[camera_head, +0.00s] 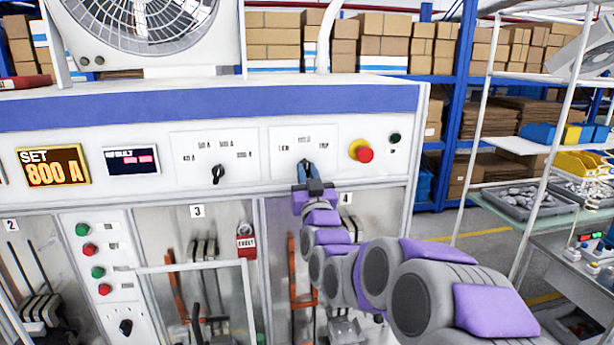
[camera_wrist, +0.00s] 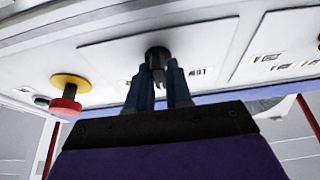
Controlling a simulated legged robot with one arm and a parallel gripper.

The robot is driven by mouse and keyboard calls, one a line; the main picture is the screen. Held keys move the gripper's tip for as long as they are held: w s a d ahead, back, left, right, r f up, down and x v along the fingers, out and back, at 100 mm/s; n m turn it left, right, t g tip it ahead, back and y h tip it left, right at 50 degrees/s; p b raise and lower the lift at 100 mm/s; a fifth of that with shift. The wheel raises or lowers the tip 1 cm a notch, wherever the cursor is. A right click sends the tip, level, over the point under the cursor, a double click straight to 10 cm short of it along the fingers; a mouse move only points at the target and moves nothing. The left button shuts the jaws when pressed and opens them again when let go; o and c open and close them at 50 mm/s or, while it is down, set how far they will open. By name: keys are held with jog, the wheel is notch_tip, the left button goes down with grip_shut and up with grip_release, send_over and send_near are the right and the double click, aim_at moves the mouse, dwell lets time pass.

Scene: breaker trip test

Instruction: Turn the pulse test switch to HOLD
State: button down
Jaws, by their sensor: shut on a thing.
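The pulse test switch is a dark round knob (camera_wrist: 157,58) on a white plate (camera_head: 328,161) at the right of the console. Small labels sit to its left, above and to its right; they are too blurred to read surely.
A red button on a yellow base (camera_head: 363,152) is just right of the plate, with a dark green button (camera_head: 394,138) beyond. Another selector knob (camera_head: 218,174) is to the left. A SET 800 A display (camera_head: 53,165) is far left. A red padlock (camera_head: 246,241) hangs below.

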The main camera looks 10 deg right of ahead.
jog(key=shift+f, duration=0.2)
jog(key=c, duration=1.2)
grip_release()
jog(key=shift+w, duration=0.15)
jog(key=shift+o, duration=0.4)
jog(key=shift+r, duration=0.1)
jog(key=shift+s, duration=0.2)
jog(key=b+v, duration=1.1)
jog(key=v, duration=0.6)
jog(key=shift+f, duration=0.2)
